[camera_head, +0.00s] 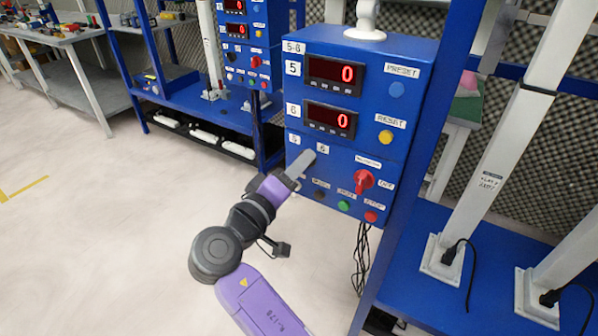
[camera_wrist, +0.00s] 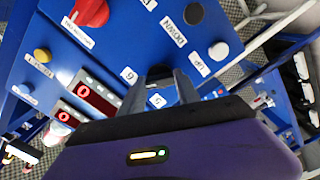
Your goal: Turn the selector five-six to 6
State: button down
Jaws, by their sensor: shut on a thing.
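The blue control box (camera_head: 340,235) carries the selector five-six at its lower left, beside the small "5" label (camera_head: 294,139) and "6" label (camera_head: 322,148). My gripper (camera_head: 303,163) is at the box face, right below these labels, shut on the selector. In the wrist view the two grey fingers of my gripper (camera_wrist: 162,84) close around a dark knob, the selector (camera_wrist: 160,72). The "6" (camera_wrist: 129,74) and "5" (camera_wrist: 157,100) labels show beside and between the fingers. The fingers hide most of the selector, so I cannot tell where it points.
Two displays (camera_head: 335,74) (camera_head: 330,119) read 0. A red rotary knob (camera_head: 363,180) is right of my gripper. Black (camera_head: 319,195), green (camera_head: 344,206) and red (camera_head: 371,217) buttons sit below. Blue (camera_head: 397,90) and yellow (camera_head: 385,136) buttons are at right. Floor at left is clear.

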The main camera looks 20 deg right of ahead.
jog(key=shift+f, duration=0.1)
dwell(0.4)
jog(key=c, duration=0.9)
grip_release()
jog(key=shift+v, duration=3.9)
